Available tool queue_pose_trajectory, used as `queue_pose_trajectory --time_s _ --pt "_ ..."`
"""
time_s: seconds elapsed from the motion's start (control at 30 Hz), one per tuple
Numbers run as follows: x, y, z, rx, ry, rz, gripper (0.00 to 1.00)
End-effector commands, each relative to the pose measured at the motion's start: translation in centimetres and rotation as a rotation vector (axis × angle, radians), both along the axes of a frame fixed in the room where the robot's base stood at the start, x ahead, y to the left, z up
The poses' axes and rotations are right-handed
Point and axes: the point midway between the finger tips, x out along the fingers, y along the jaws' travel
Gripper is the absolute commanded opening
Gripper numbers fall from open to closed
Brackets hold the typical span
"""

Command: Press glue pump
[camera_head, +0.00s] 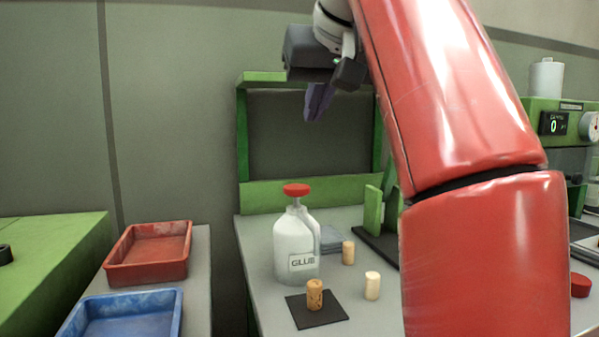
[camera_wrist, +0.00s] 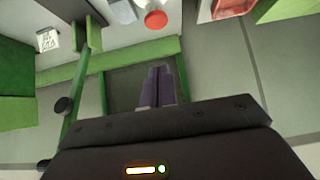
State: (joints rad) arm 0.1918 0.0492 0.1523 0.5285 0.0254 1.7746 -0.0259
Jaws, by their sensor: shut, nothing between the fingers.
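The glue bottle (camera_head: 294,244) is a clear white jug with a label, standing upright on the grey bench. Its red pump top (camera_head: 297,190) sits above the neck. The red top also shows in the wrist view (camera_wrist: 156,20), near the upper edge and beyond the fingertips. My gripper (camera_head: 316,112) hangs above and slightly right of the pump, clearly apart from it. Its purple fingers are together and empty, and they also show in the wrist view (camera_wrist: 158,72).
A cork (camera_head: 315,295) stands on a dark square pad (camera_head: 330,318) before the bottle. Two paler corks (camera_head: 348,252) (camera_head: 372,286) stand to the right. A green frame (camera_head: 241,150) rises behind. Red (camera_head: 150,272) and blue (camera_head: 90,322) trays lie left.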

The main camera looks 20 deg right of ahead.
Motion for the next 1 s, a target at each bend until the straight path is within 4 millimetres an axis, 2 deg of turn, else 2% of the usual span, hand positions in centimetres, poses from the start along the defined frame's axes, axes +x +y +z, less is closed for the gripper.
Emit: queue_pose_trajectory --time_s 0.27,0.67,0.8,1.0 --pt "1.2 0.0 -1.3 -0.001 0.003 -0.001 0.0" --pt "7.2 0.0 -7.5 0.001 0.004 0.001 0.0" --pt "7.1 0.0 -9.7 0.0 -0.001 -0.001 0.0" --pt "7.1 0.0 -11.0 0.0 -0.001 0.0 0.0"
